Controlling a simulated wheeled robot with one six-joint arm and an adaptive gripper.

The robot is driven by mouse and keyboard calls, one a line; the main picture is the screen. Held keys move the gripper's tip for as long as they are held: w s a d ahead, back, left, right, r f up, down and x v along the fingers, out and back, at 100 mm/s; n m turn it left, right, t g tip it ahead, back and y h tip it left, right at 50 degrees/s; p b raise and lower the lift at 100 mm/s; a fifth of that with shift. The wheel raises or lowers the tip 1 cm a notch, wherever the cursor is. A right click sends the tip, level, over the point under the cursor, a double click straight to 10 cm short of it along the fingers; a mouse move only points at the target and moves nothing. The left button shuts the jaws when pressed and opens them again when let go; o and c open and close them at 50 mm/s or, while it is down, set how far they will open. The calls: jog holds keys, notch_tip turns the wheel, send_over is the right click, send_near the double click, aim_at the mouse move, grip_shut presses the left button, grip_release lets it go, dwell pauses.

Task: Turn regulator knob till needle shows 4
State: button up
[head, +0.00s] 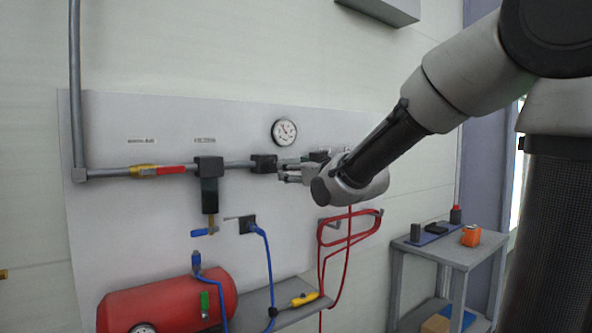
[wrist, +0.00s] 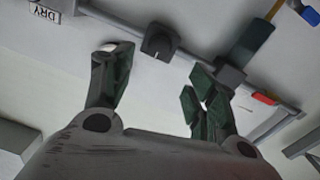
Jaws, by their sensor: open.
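The regulator (head: 263,163) is a black block on the grey pipe, below a round white gauge (head: 284,132). The gauge needle is too small to read surely. In the wrist view the black regulator knob (wrist: 159,41) with a pale mark shows on the pipe, beyond and between my two fingers. My gripper (head: 281,174) is just right of and slightly below the regulator in the head view. In the wrist view my gripper (wrist: 157,78) is open, with nothing between its fingers. The knob's front is hidden or unclear in the head view.
A black filter (head: 209,180) and a yellow valve with red handle (head: 158,171) sit left on the pipe. A red hose (head: 347,228) hangs below my gripper. A red tank (head: 168,306) and a grey cart (head: 451,252) stand lower.

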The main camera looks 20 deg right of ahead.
aim_at(274, 165)
jog(key=x, duration=1.2)
jog(key=c, duration=1.1)
jog(key=shift+o, duration=0.2)
jog(key=shift+m, duration=0.5)
